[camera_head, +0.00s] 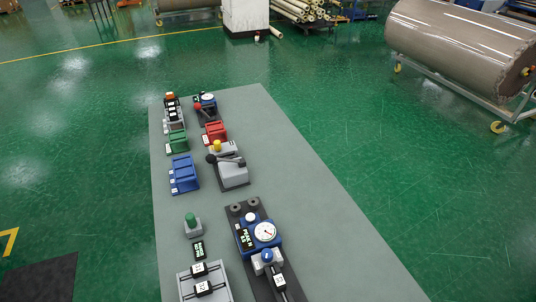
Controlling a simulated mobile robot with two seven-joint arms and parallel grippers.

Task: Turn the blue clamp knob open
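A blue knob (267,255) sits on a pale grey block at the near end of a blue gauge unit. I take it for the clamp knob, but it is too small to tell whether it is open or closed. The blue gauge unit (259,240) has a white round dial (265,231) and a dark label display, and lies on a dark base plate (289,288). Neither of my grippers shows in the head view.
The grey table (330,230) is clear on its right side. A green button on a grey block (192,226), a grey tray with black parts (204,289), blue bins (183,174), a green bin (177,142), a red bin (214,132) and a lever device (232,172) stand around.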

